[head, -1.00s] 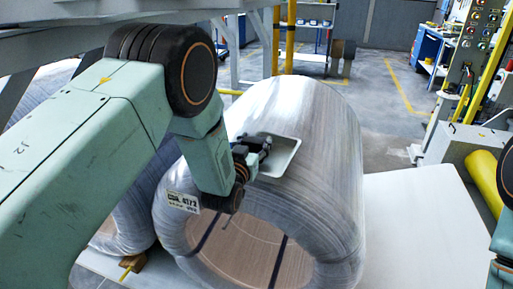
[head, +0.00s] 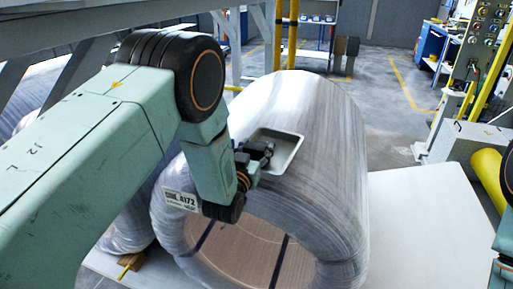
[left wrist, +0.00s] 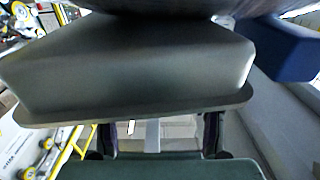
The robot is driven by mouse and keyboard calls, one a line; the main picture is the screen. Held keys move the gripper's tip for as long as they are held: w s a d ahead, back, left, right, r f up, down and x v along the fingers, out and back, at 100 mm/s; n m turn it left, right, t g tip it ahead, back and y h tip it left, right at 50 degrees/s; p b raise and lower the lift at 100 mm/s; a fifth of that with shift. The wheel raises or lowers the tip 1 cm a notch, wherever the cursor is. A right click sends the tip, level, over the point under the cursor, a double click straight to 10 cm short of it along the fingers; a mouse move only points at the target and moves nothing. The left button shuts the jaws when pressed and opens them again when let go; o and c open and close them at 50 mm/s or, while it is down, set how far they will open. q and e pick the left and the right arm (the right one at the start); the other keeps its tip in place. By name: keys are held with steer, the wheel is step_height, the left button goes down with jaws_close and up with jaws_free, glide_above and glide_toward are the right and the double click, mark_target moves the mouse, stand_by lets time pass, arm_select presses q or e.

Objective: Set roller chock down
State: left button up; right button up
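No roller chock can be told for certain. A small wooden block with a yellow strip (head: 130,262) sits low at the left foot of the near coil. My left gripper (head: 262,152) is over the upper left of that coil (head: 325,130), at the left side of a shallow grey metal tray (head: 287,153) on the coil's top. The fingers overlap the tray's edge; whether they grip it is unclear. In the left wrist view a large grey tray-like body (left wrist: 130,70) fills the upper half and hides much of the scene. My right gripper is not in view.
A label (head: 180,200) hangs at the coil's left face, and dark straps cross its hollow. A second coil (head: 125,225) stands left behind my arm. A pale platform (head: 415,225) is bare at right. A control panel (head: 485,40) and yellow cylinder (head: 490,172) stand further right.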

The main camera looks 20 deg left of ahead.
arm_select(q)
steer(key=shift+o, duration=1.4)
steer(key=shift+w+a+f, duration=0.1)
steer(key=shift+w+f, duration=0.15)
steer(key=shift+w, duration=0.05)
steer(key=shift+o, duration=0.9)
steer(key=shift+s+r, duration=0.25)
steer(key=shift+w+r, duration=0.1)
steer(key=shift+w, duration=0.05)
steer(key=s, duration=0.7)
steer(key=shift+a+r+p, duration=0.1)
steer(key=shift+r+p, duration=0.2)
steer(key=shift+o, duration=0.5)
steer(key=shift+s+f, duration=0.1)
steer(key=shift+s, duration=0.25)
